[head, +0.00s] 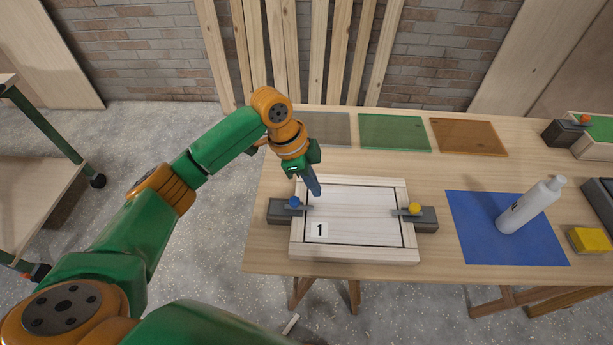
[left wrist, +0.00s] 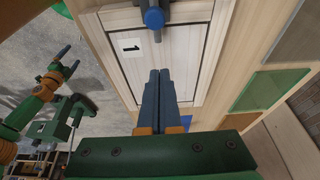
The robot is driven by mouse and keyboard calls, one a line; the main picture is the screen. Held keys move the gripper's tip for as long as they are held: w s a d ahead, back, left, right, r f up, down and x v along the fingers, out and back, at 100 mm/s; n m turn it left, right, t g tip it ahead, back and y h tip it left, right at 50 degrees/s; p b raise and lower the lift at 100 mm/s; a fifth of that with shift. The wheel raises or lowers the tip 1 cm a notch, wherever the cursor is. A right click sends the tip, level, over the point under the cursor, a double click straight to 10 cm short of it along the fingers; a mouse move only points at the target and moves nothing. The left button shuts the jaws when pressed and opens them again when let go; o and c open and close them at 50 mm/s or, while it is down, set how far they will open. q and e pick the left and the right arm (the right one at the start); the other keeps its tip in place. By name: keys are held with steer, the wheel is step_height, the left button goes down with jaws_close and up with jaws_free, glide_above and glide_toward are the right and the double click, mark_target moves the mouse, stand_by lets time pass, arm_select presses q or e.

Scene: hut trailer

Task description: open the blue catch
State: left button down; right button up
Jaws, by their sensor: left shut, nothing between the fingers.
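The blue catch (head: 294,202) is a round blue knob on a grey bar at the left side of a pale wooden framed panel (head: 350,254) marked 1. Its bar reaches over the panel's left edge. The blue knob also shows at the top of the left wrist view (left wrist: 154,18). My left gripper (head: 316,192) is shut and empty, just above and right of the knob, apart from it in the left wrist view (left wrist: 160,72). My right gripper (left wrist: 68,59) shows small at the left of that view, fingers apart; it is out of the head view.
A yellow-knobbed catch (head: 415,208) sits at the panel's right side. A white bottle (head: 528,206) is on a blue mat (head: 475,240) to the right. Grey, green (head: 395,132) and orange (head: 468,136) plates lie flat behind the panel. Bare tabletop separates them.

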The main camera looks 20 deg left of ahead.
mark_target(286, 206)
arm_select(q)
steer(key=x, duration=0.4)
steer(key=shift+s+f, duration=0.1)
steer(key=shift+f, duration=0.25)
steer(key=shift+s+a+p, duration=0.15)
steer(key=shift+a+p, duration=0.2)
steer(key=shift+a, duration=0.25)
steer(key=shift+s+a+p, duration=0.15)
steer(key=shift+a+p, duration=0.2)
steer(key=shift+a, duration=0.25)
steer(key=shift+s+a, duration=0.15)
steer(key=shift+a, duration=0.4)
steer(key=a, duration=0.2)
steer(key=s+a+p, duration=0.1)
steer(key=a, duration=0.1)
steer(key=shift+s+p, duration=0.1)
steer(key=shift+p, duration=0.2)
steer(key=shift+d, duration=0.1)
